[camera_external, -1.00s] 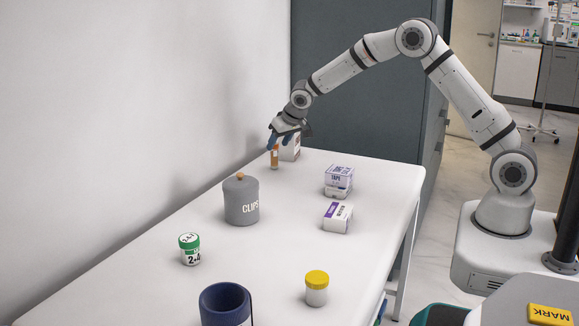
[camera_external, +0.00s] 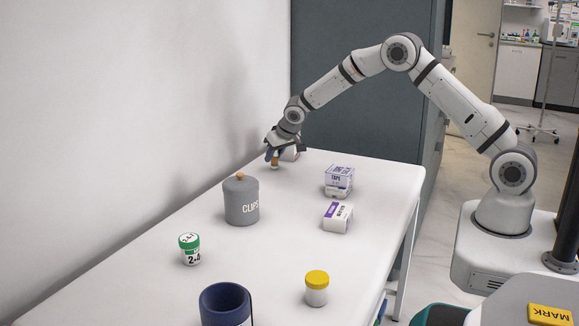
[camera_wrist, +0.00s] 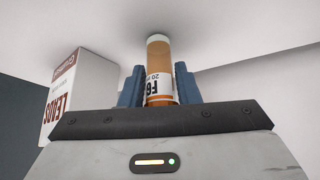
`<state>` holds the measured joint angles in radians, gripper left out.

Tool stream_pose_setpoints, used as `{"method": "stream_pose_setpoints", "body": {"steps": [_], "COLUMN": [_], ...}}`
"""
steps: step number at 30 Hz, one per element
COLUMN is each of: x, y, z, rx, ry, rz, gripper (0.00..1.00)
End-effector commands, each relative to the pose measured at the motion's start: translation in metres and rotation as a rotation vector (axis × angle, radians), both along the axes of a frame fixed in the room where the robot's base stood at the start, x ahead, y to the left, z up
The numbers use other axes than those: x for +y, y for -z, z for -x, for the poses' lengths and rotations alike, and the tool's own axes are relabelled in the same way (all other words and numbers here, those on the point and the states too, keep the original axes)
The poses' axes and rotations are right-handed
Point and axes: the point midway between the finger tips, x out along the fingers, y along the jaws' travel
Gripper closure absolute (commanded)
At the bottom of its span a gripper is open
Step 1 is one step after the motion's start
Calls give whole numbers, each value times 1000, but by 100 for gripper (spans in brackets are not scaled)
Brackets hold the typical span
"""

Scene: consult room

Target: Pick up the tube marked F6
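The tube marked F6 (camera_wrist: 159,72) is an amber cylinder with a white label, between the two blue fingers of my gripper (camera_wrist: 160,88) in the wrist view. The fingers flank it very closely; I cannot tell whether they press on it. In the external view, my gripper (camera_external: 275,152) is low over the far end of the table, around the tube (camera_external: 275,163). The tube stands upright there, its upper part hidden by the fingers.
On the white table (camera_external: 265,265) are a grey CLIPS jar (camera_external: 241,203), a tape box (camera_external: 339,177), a purple-white box (camera_external: 337,217), a green-lidded jar (camera_external: 189,250), a yellow-lidded jar (camera_external: 317,290) and a blue cup (camera_external: 224,304).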

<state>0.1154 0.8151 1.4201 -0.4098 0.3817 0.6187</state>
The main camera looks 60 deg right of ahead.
Motion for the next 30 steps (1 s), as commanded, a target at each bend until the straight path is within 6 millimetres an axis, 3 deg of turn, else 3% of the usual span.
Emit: {"method": "stream_pose_setpoints", "body": {"steps": [8,17,30], "x": [0,0,0], "y": [0,-6,-85], "z": [0,0,0], "rx": [0,-1,-1], "ry": [0,1,0], "rz": [0,0,-1], "gripper": [94,94,94]}}
